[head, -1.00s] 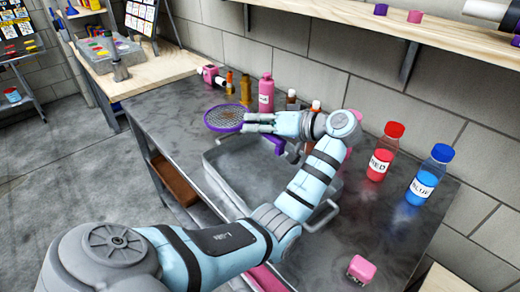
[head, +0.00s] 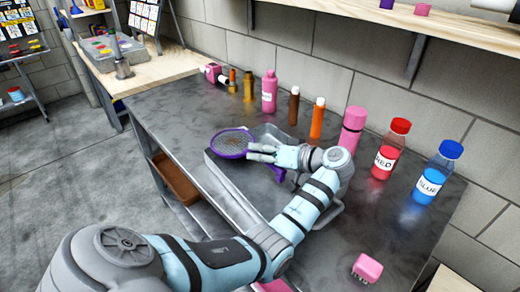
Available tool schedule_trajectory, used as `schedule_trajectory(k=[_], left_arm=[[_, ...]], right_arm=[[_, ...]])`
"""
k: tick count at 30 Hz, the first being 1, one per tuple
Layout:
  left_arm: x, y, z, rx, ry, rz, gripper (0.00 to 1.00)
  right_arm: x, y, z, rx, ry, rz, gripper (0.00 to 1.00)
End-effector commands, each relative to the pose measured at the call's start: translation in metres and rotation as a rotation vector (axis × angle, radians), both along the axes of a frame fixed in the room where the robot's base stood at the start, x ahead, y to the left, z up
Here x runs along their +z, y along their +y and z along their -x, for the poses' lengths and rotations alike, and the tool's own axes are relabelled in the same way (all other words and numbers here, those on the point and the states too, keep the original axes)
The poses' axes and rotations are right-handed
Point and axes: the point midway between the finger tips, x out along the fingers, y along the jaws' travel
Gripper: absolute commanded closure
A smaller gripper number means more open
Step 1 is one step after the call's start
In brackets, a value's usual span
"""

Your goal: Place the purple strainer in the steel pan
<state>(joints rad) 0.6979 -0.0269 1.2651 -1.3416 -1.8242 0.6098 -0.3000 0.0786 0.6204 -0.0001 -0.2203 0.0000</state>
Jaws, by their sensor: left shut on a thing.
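The purple strainer (head: 232,142), a round mesh with a purple rim, is in the middle of the head view. My left gripper (head: 262,153) is shut on it near its handle, part of which shows below the fingers. The steel pan (head: 222,183) is a grey rectangular pan on the metal table, under my left forearm. The strainer overlaps the pan's far left part in the picture; I cannot tell whether it touches the pan. My arm hides much of the pan's inside. My right gripper is not in view.
Bottles stand along the back: a pink one (head: 269,92), brown and orange ones (head: 317,119), a pink cylinder (head: 352,128), a red bottle (head: 389,150) and a blue bottle (head: 435,173). A small pink block (head: 367,268) lies at front right.

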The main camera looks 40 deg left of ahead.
Motion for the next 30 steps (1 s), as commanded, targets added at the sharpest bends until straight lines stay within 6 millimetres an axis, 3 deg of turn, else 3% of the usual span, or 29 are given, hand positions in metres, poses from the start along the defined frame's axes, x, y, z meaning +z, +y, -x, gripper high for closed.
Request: schedule_trajectory(k=[1, 2, 3, 6, 14, 17, 30], left_arm=[[-0.002, 0.0, 0.0, 0.0, 0.0, 0.0, 1.0], [-0.003, 0.0, 0.0, 0.0, 0.001, 0.0, 0.81], [-0.002, 0.0, 0.0, 0.0, 0.0, 0.0, 0.75], [-0.002, 0.0, 0.0, 0.0, 0.0, 0.0, 0.63], [-0.001, 0.0, 0.0, 0.0, 0.0, 0.0, 0.63], [0.009, 0.0, 0.0, 0.0, -0.001, 0.0, 0.63], [0.042, -0.102, -0.015, -0.003, 0.0, 0.002, 0.63]], right_arm=[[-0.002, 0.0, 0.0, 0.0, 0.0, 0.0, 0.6], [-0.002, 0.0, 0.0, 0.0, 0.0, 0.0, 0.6], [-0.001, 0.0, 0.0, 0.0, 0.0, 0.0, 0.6], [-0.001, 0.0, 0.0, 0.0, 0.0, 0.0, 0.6], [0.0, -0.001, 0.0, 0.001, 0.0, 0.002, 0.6], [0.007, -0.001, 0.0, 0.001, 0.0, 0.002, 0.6], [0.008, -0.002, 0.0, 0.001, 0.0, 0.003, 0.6]])
